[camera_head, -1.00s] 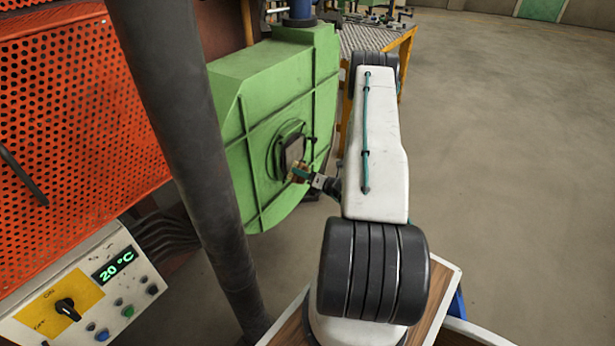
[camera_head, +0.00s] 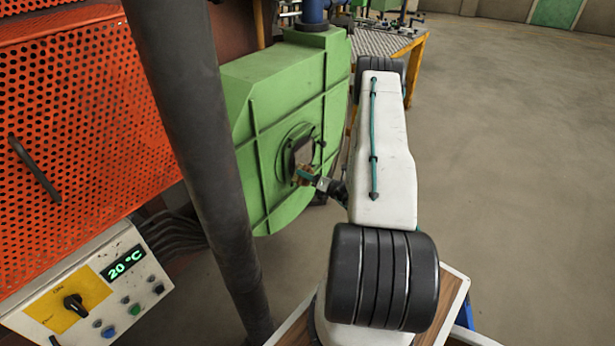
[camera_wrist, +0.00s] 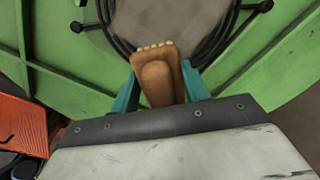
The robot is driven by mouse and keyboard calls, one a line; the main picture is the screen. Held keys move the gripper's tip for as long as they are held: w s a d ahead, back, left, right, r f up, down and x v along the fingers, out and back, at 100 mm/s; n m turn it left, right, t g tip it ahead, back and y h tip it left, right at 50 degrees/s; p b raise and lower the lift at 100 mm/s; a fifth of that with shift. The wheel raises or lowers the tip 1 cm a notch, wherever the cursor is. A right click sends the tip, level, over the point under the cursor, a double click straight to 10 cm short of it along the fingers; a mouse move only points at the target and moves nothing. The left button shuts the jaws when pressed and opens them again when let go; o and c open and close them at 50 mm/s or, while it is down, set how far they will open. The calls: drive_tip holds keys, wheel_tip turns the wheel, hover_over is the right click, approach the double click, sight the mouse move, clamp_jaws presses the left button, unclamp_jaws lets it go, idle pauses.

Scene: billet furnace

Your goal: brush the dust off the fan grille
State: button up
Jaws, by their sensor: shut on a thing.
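The fan grille (camera_wrist: 185,20) is a round opening with dark rings and a grey, dusty-looking face, set in the green fan housing (camera_head: 290,120). In the head view the grille (camera_head: 301,150) sits on the housing's side facing my arm. My gripper (camera_wrist: 160,88) has teal fingers shut on a brown wooden brush (camera_wrist: 157,82) with pale bristle tufts at its far end. The bristle end lies over the lower part of the grille in the wrist view; I cannot tell whether it touches. In the head view my gripper partly hides the brush.
A dark vertical pipe (camera_head: 195,150) stands left of the housing. An orange perforated panel (camera_head: 80,110) and a control box (camera_head: 90,290) reading 20 °C are at the left. A metal-topped table (camera_head: 385,42) stands behind. The floor at the right is clear.

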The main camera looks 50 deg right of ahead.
drive_tip(key=shift+w, duration=0.85)
